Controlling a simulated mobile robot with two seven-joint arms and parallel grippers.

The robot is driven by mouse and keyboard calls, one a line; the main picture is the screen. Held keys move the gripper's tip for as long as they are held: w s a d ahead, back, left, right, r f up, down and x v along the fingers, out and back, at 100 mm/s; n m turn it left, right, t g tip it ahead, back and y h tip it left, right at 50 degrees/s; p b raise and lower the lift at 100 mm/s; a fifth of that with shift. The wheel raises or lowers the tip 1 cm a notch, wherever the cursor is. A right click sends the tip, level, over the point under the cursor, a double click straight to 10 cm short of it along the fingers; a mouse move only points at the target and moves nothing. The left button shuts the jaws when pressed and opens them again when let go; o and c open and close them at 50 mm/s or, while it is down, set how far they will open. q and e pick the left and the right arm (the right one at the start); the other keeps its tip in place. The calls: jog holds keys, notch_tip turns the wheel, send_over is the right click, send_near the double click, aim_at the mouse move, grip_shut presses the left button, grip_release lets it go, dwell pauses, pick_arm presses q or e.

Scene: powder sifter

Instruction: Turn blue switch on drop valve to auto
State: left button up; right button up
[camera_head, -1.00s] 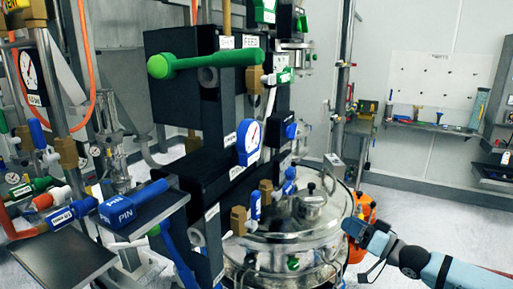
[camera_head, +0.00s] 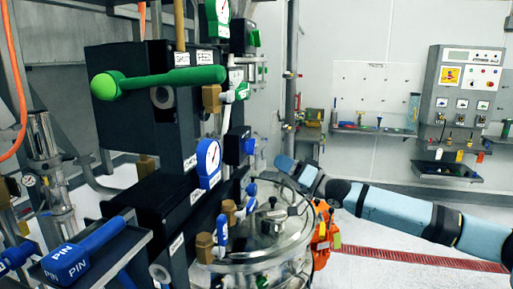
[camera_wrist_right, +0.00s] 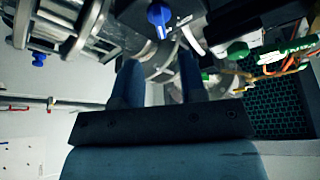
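A blue knob (camera_wrist_right: 159,14) with a pale label strip below it shows at the top middle of the right wrist view; its setting is not readable. It appears to be a switch, though I cannot tell for sure that it is the drop valve's. My right gripper (camera_wrist_right: 158,74) is open, its two blue fingers apart and empty, with the knob beyond them. In the head view my right gripper (camera_head: 284,164) is beside the black valve stack (camera_head: 172,200), above the steel vessel (camera_head: 285,238), seemingly touching nothing. My left gripper is not in view.
A green lever (camera_head: 165,80), a blue gauge (camera_head: 208,160) and blue PIN handles (camera_head: 82,250) crowd the stack. Another blue knob (camera_wrist_right: 39,59) is at the left of the wrist view. A wall control panel (camera_head: 465,85) stands far right.

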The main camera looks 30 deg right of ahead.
aim_at(251, 147)
jog(key=p+x, duration=0.2)
jog(key=x, duration=0.6)
jog(key=shift+w+a, duration=0.15)
jog(key=shift+w, duration=0.15)
jog(key=shift+r, duration=0.1)
jog(key=c, duration=0.5)
jog(key=shift+s+r, duration=0.15)
grip_shut()
